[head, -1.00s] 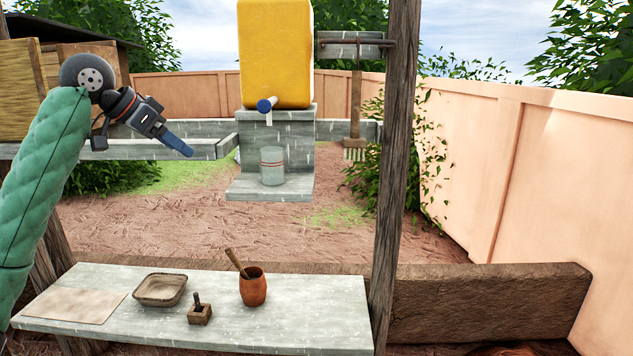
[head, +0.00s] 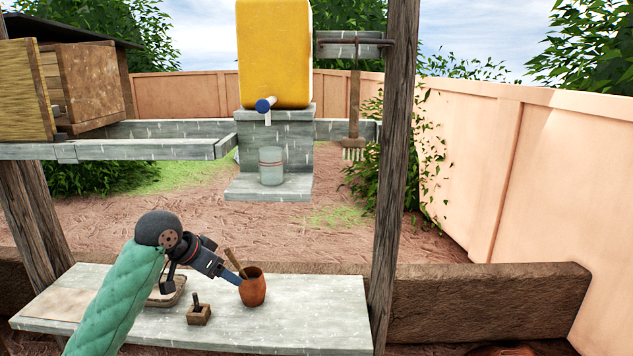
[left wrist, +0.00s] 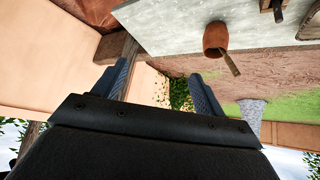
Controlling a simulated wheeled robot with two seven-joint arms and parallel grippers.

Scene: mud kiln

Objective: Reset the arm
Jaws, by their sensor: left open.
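My left arm comes in from the lower left in the head view. Its gripper (head: 233,277) is low over the grey table (head: 320,310), just left of the orange-brown clay pot (head: 253,291). A wooden-handled tool stands tilted in the pot. My right gripper is not in view.
A small wooden block with a peg (head: 199,315) and a shallow bowl (head: 178,297), partly hidden by my arm, are on the table. A wooden post (head: 392,180) rises at its right end. Behind are a yellow container (head: 274,55), a glass (head: 271,165) and a hanging brush (head: 354,150).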

